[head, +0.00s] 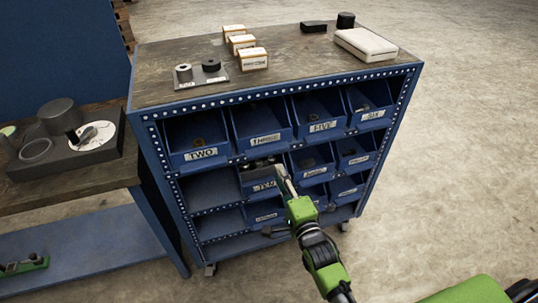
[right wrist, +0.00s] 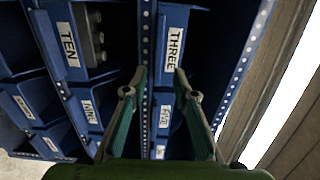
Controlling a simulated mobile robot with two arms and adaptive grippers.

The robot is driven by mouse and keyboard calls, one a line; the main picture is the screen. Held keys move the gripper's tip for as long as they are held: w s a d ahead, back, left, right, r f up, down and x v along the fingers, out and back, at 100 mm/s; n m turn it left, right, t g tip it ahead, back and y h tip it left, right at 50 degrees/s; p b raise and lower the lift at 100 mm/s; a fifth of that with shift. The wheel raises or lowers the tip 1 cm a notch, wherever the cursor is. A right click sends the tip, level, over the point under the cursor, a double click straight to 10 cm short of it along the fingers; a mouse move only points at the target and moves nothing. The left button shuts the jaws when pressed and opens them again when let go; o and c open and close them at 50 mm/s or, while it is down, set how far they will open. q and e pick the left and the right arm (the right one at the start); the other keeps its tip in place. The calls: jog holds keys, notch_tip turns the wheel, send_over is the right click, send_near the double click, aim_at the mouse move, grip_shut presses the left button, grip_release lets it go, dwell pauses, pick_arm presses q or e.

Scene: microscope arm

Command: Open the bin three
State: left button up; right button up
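Bin three (head: 265,138) is a blue bin with a white THREE label, in the top row of the blue rack between TWO and FIVE. It sits in its slot. In the right wrist view, the THREE label (right wrist: 173,50) appears sideways, just beyond the fingertips. My right gripper (head: 283,174) is in front of the rack, overlapping the TEN bin below bin three in the head view. In the right wrist view its fingers (right wrist: 160,72) are partly open, with an empty gap between the tips. Contact with the bin cannot be told. My left gripper is not in view.
Bin TWO (head: 201,154) and bin FIVE (head: 322,126) flank bin three; bin TEN (head: 264,186) is below. A workbench (head: 85,178) is at left. Floor to the right is clear.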

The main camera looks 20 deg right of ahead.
aim_at(269, 153)
jog(key=w, duration=1)
jog(key=shift+a+f, duration=0.1)
jog(key=shift+a, duration=0.05)
grip_shut()
